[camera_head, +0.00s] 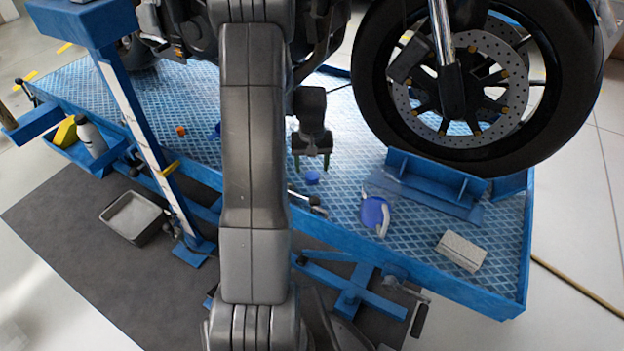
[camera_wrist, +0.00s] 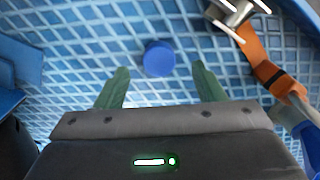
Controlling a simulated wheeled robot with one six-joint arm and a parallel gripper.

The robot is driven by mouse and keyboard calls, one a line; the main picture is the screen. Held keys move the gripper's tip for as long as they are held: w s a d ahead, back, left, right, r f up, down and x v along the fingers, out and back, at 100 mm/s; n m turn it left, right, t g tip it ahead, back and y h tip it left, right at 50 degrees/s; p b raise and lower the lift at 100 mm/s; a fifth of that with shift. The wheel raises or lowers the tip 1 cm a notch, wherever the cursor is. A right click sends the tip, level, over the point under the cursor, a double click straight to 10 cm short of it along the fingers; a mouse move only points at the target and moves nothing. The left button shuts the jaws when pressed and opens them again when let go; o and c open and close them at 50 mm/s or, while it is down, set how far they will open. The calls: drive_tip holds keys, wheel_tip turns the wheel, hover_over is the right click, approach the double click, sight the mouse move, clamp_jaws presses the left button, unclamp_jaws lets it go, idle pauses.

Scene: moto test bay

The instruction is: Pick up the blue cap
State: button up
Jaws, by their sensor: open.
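The blue cap (camera_head: 312,178) is a small round piece on the blue diamond-plate platform (camera_head: 345,200). In the wrist view the cap (camera_wrist: 159,58) lies ahead of my gripper, centred between the lines of its two green fingers and a little beyond their tips. My gripper (camera_wrist: 159,80) is open with nothing between its fingers. In the head view my gripper (camera_head: 312,160) hangs just above the cap, behind my own arm, and part of it is hidden.
A blue round object with a white handle (camera_head: 375,214) and a light grey block (camera_head: 460,250) lie to the right on the platform. A motorcycle wheel (camera_head: 478,85) stands behind a blue chock (camera_head: 436,180). An orange strap (camera_wrist: 262,68) with a metal part is right of the cap.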

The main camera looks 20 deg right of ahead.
sight(312, 175)
wheel_tip(312, 175, down, 3)
drive_tip(key=shift+d+f+b, duration=0.1)
drive_tip(key=shift+f+b, duration=0.1)
drive_tip(key=shift+b, duration=0.15)
drive_tip(key=shift+w, duration=0.1)
drive_tip(key=c, duration=1)
drive_tip(key=shift+r, duration=0.1)
wheel_tip(312, 175, up, 10)
drive_tip(key=p, duration=0.3)
wheel_tip(312, 175, down, 10)
drive_tip(key=shift+r+b, duration=0.1)
drive_tip(key=shift+b, duration=1)
